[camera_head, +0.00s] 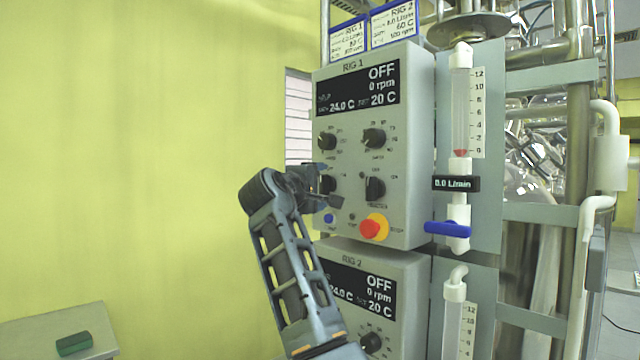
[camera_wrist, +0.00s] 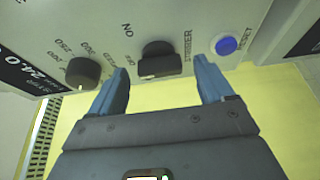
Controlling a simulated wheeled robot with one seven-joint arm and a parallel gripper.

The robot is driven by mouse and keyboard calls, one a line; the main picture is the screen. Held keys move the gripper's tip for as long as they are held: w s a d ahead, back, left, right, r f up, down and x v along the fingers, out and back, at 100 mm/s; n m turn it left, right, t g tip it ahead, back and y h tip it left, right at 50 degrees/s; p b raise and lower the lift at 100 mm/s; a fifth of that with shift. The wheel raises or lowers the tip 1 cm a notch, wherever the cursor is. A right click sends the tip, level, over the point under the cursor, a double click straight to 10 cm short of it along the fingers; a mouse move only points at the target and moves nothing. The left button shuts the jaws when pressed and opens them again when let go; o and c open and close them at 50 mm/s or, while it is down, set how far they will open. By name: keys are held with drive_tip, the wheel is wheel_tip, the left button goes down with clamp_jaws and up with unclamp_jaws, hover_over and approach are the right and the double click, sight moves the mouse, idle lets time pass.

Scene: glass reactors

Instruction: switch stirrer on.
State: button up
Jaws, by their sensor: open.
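The stirrer knob (camera_wrist: 158,60) is black, on the grey RIG 1 panel (camera_head: 416,150), with STIRRER and ON printed beside it in the wrist view. A small white mark shows at its lower left edge. My gripper (camera_wrist: 161,68) is open, with one blue finger on each side of the knob. I cannot tell whether either finger touches it. In the head view my gripper (camera_head: 322,188) is at the panel's left side and partly hides the knob. The RIG 1 display (camera_head: 358,88) reads OFF and 0 rpm.
Beside the stirrer knob are a blue reset button (camera_wrist: 227,46) and another dial (camera_wrist: 83,73). A red stop button (camera_head: 371,228) and a blue valve handle (camera_head: 447,228) stick out to the right. The RIG 2 panel (camera_head: 408,275) is below. Open space lies left.

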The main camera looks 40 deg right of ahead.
drive_tip(key=shift+w+d, duration=0.3)
drive_tip(key=shift+d, duration=0.3)
drive_tip(key=shift+f, duration=0.1)
drive_tip(key=c, duration=1)
